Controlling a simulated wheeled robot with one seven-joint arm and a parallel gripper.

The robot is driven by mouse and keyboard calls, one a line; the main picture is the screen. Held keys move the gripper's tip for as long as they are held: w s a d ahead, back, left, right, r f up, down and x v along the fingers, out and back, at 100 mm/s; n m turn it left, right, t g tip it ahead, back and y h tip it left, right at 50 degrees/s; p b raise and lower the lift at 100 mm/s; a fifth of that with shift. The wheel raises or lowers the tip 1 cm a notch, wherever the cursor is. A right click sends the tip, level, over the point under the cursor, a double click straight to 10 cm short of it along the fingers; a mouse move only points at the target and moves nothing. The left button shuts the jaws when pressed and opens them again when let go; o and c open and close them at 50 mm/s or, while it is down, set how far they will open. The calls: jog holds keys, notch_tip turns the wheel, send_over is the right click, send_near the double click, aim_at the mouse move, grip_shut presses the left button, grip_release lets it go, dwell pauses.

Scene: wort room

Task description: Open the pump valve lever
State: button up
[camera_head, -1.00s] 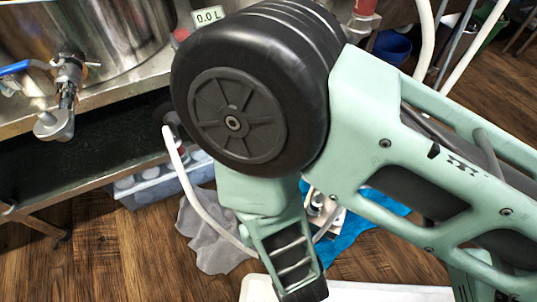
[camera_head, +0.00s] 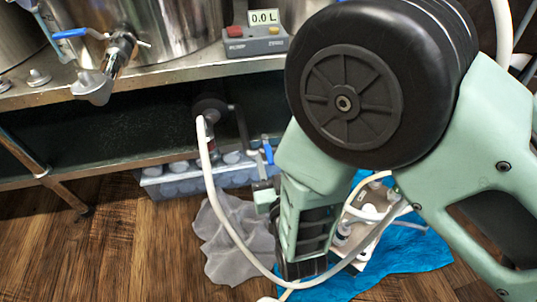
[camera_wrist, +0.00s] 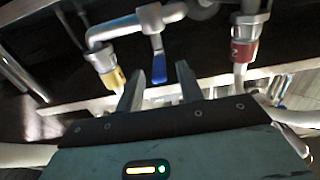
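The pump valve lever has a blue handle (camera_wrist: 158,68) that hangs down from a grey valve body (camera_wrist: 152,18) in the wrist view. My gripper (camera_wrist: 161,73) is open, its two fingers apart on either side of the blue handle. I cannot tell whether a finger touches it. In the head view the blue handle (camera_head: 267,152) shows under the steel table, just above my gripper (camera_head: 264,190), which is partly hidden by my arm. The dark pump (camera_head: 209,107) sits under the table edge.
A yellow fitting (camera_wrist: 112,78) and a red fitting (camera_wrist: 244,50) flank the valve. A white hose (camera_head: 222,215) loops down to the floor. A kettle valve (camera_head: 112,65) juts out upper left.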

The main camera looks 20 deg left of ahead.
aim_at(268, 149)
jog(key=shift+b+x, duration=0.55)
jog(key=shift+x, duration=1.55)
jog(key=shift+c, duration=0.4)
grip_shut()
